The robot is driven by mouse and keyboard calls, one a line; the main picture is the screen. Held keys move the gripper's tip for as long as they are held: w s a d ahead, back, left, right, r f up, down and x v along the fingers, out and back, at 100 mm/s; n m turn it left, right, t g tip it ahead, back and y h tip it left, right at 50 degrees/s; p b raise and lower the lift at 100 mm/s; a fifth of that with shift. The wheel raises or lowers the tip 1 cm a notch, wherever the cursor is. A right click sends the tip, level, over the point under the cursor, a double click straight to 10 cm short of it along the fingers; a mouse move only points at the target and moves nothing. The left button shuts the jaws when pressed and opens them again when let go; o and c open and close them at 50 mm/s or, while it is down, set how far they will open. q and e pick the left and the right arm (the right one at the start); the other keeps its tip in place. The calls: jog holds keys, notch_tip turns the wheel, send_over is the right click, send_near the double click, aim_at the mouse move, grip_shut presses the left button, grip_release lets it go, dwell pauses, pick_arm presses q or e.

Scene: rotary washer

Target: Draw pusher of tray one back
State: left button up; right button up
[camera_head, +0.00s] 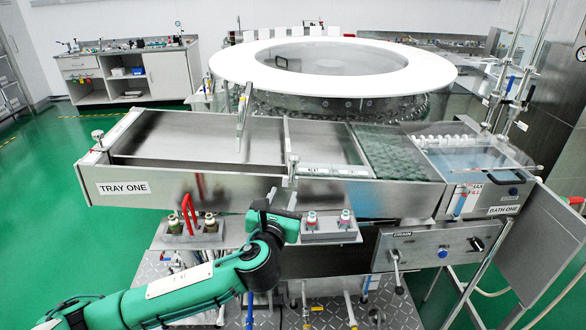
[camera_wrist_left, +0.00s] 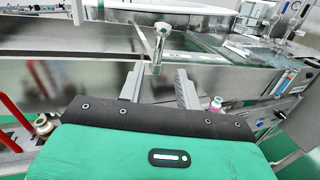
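Tray one (camera_head: 140,189) is a long steel trough labelled TRAY ONE, running across the middle of the head view. A pusher with an upright metal handle and round knob (camera_head: 292,160) stands at its front edge, right of the tray's middle. The handle also shows in the wrist view (camera_wrist_left: 161,32), top centre. My left gripper (camera_head: 285,196) is just below the handle, in front of the tray wall. In the wrist view its two fingers (camera_wrist_left: 160,78) are apart, with the handle's lower end just beyond and between the tips. No contact is visible. My right gripper is not in view.
Red handle (camera_head: 188,213) and valve knobs (camera_head: 345,218) stand in front of the tray, on both sides of my left wrist. Bath one (camera_head: 470,160) adjoins the tray at right. A white rotary ring (camera_head: 435,72) lies behind. A thin upright rod (camera_head: 243,112) stands left of the handle.

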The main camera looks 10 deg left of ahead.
aim_at(292, 171)
pick_arm(q)
jog(key=w+p, duration=0.3)
jog(key=w, duration=1)
jog(key=shift+a+f, duration=0.1)
grip_shut()
